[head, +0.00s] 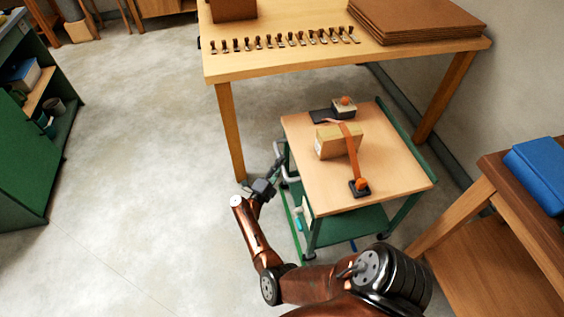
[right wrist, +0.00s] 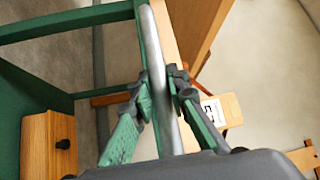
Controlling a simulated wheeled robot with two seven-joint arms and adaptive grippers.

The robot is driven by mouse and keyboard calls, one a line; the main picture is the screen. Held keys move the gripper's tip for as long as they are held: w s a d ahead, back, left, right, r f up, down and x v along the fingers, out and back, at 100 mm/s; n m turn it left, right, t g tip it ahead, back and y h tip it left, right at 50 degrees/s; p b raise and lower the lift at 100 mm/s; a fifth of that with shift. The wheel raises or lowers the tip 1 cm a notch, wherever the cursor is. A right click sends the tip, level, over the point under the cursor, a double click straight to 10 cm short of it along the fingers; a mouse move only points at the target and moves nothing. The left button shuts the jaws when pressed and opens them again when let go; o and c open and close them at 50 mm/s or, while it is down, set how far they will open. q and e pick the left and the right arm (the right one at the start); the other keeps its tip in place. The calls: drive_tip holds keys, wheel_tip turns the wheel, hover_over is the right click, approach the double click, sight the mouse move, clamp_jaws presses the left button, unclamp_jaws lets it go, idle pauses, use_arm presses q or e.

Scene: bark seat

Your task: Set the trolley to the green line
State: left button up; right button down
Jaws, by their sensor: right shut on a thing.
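The trolley (head: 310,180) has a pale wooden top and a green frame with a lower green shelf. It stands partly in front of the wooden table. My right gripper (head: 277,170) is at the trolley's left side. In the right wrist view my right gripper (right wrist: 163,92) is shut on the grey trolley handle (right wrist: 158,60), with one finger on each side of the bar. A green line (head: 291,222) shows on the floor along the trolley's left side, partly hidden by the frame. My left gripper is not in view.
A cardboard box (head: 335,142) under an orange strap (head: 351,150) sits on the trolley. The table (head: 225,68) bears a row of small tools and brown sheets. A wooden bench (head: 500,210) stands at right, and a green cabinet (head: 35,170) at left. The left floor is clear.

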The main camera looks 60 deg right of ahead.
drive_tip(key=shift+s+d+f, duration=0.1)
drive_tip(key=shift+s+d, duration=0.05)
drive_tip(key=shift+s, duration=0.05)
drive_tip(key=c, duration=2.2)
unclamp_jaws()
drive_tip(key=shift+s+d, duration=0.1)
drive_tip(key=shift+d, duration=0.05)
drive_tip(key=o, duration=0.3)
drive_tip(key=shift+a, duration=0.25)
drive_tip(key=a, duration=0.3)
drive_tip(key=a+f, duration=0.1)
drive_tip(key=a, duration=0.7)
drive_tip(key=shift+s+a+f, duration=0.25)
drive_tip(key=shift+s+f, duration=0.05)
drive_tip(key=shift+d, duration=0.1)
